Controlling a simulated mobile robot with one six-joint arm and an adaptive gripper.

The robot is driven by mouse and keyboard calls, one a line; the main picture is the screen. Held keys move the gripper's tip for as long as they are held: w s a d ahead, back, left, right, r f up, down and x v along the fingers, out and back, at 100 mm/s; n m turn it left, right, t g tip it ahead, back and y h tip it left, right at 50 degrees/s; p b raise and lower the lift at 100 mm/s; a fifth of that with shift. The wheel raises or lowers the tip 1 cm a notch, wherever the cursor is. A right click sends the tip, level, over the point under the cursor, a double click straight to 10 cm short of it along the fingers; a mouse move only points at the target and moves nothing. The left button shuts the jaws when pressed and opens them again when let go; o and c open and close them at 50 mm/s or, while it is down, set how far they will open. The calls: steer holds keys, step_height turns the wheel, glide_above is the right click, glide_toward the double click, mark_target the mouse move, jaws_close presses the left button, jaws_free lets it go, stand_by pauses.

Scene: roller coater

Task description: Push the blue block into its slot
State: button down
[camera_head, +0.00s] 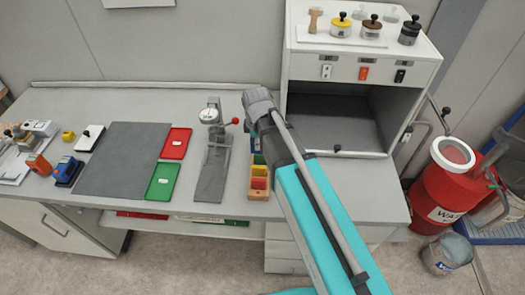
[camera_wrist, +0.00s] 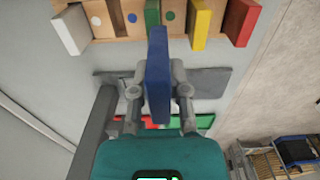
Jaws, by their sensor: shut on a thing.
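The blue block (camera_wrist: 157,62) stands on edge between the fingertips of my gripper (camera_wrist: 158,80) in the wrist view. My gripper is shut on it. The block's far end is close to the wooden rack (camera_wrist: 218,22), just right of the blue dot (camera_wrist: 131,18) in the picture. I cannot tell whether it touches the rack. White (camera_wrist: 72,30), green (camera_wrist: 152,16), yellow (camera_wrist: 200,24) and red (camera_wrist: 240,22) blocks sit in the rack.
A clamp-like fixture (camera_head: 212,165) stands left of the rack. Red (camera_head: 176,142) and green (camera_head: 162,182) trays lie beside a dark mat (camera_head: 122,158). An open-fronted cabinet (camera_head: 340,120) stands behind and right, with several handled weights on top.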

steer(key=w+f+b, duration=0.1)
steer(key=f, duration=0.1)
steer(key=w+f+b, duration=0.1)
steer(key=w+b, duration=0.1)
steer(key=w+d+f+b, duration=0.1)
steer(key=w+f+b, duration=0.1)
steer(key=shift+w+f, duration=0.2)
steer(key=shift+f, duration=0.15)
steer(key=shift+w+f+b, duration=0.25)
steer(key=shift+f+b, duration=0.15)
steer(key=shift+b, duration=0.05)
steer(key=shift+w+f+b, duration=0.2)
steer(key=shift+f+b, duration=0.1)
steer(key=shift+s+f+b, duration=0.1)
steer(key=shift+f+b, duration=1.15)
steer(key=shift+f, duration=0.05)
steer(key=shift+f, duration=0.15)
steer(key=c, duration=0.6)
jaws_free()
